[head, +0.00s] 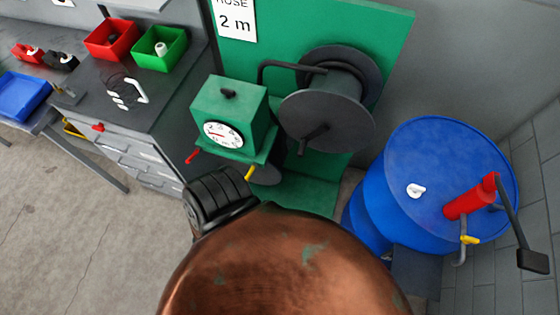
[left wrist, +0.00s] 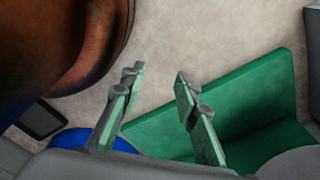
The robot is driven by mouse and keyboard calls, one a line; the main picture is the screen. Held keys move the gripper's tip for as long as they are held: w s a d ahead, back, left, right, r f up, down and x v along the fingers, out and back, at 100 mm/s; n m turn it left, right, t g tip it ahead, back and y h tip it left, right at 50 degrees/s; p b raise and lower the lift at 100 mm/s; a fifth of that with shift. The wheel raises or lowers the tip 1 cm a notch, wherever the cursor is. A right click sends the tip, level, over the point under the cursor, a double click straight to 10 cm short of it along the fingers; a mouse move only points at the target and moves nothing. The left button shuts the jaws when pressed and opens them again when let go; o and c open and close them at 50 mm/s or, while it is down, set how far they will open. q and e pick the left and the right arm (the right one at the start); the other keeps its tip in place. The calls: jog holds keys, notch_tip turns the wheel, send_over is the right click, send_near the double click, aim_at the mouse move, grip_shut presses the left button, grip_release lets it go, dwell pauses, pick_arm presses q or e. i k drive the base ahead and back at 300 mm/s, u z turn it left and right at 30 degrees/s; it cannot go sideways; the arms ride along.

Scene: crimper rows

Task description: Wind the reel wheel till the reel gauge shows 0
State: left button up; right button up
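The reel wheel (head: 328,120) is a dark grey disc with a short crank knob (head: 313,138) on its face, in front of a green panel in the head view. A white round gauge (head: 222,135) with a red needle is set in a green box left of it; its numbers are too small to read. My left gripper (left wrist: 158,75) is open and empty in the left wrist view, with its two green-padded fingers apart. A green surface (left wrist: 235,100) lies beyond the fingers. I cannot make out the left gripper in the head view. My right gripper does not show.
A large copper-coloured rounded shape (head: 285,270) fills the lower foreground. A blue drum (head: 435,165) with a red pump (head: 470,200) stands at right. A dark ribbed object (head: 215,195) sits below the gauge box. A sign reading 2 m (head: 236,21) hangs above. A workbench stands at left.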

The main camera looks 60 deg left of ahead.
aim_at(327, 121)
jog(key=k, duration=0.5)
jog(key=u, duration=1.35)
jog(key=i, duration=0.5)
jog(key=z, duration=0.05)
